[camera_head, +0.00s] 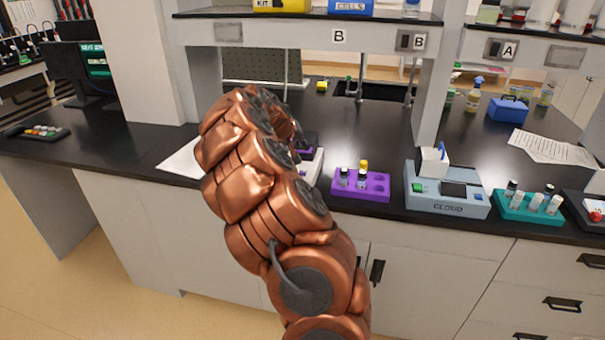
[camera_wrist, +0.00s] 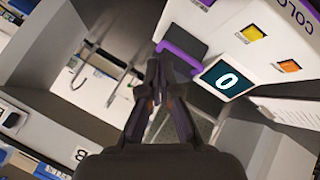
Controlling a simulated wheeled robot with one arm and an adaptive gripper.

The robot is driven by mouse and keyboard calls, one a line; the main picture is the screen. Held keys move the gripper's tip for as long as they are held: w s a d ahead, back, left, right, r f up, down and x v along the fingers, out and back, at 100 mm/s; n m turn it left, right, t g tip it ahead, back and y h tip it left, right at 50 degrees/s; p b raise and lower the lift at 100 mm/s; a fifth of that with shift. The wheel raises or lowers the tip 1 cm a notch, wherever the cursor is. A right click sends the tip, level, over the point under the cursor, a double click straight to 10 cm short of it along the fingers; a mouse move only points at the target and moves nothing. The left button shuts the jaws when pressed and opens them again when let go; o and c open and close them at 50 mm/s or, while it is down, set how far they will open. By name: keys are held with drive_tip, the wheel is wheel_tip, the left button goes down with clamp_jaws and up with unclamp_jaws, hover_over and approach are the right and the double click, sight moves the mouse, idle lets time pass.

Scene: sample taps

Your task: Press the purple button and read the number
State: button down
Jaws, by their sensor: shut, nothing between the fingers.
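In the wrist view a white device (camera_wrist: 225,45) labelled "COLO…" fills the upper right. Its dark screen (camera_wrist: 228,80) reads 0. A purple patch at the top edge, seemingly the purple button (camera_wrist: 206,2), is cut off by the frame. A yellow button (camera_wrist: 254,33) and an orange button (camera_wrist: 289,66) sit on the same face. My gripper (camera_wrist: 155,68) is shut and empty, its tips beside the device's dark, purple-edged part (camera_wrist: 185,45); contact cannot be told. In the head view my arm hides the gripper and most of the device (camera_head: 317,164).
Right of the device stand a purple vial rack (camera_head: 345,191), a blue-grey CLOUD device (camera_head: 447,203) and a teal vial rack (camera_head: 530,213). White paper (camera_head: 180,160) lies to the left. The black bench (camera_head: 120,150) is mostly clear there. A shelf (camera_head: 300,30) spans above.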

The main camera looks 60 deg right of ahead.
sight(301, 173)
wheel_tip(301, 173, down, 6)
drive_tip(key=shift+f+b, duration=0.2)
drive_tip(key=shift+b, duration=0.55)
drive_tip(key=shift+f+b, duration=0.35)
drive_tip(key=shift+f, duration=0.1)
drive_tip(key=shift+f+b, duration=0.8)
drive_tip(key=shift+b, duration=0.35)
idle(1.3)
drive_tip(key=shift+r, duration=0.8)
drive_tip(key=shift+r, duration=0.15)
drive_tip(key=shift+r+p, duration=0.35)
drive_tip(key=shift+r, duration=2)
drive_tip(key=shift+a, duration=0.1)
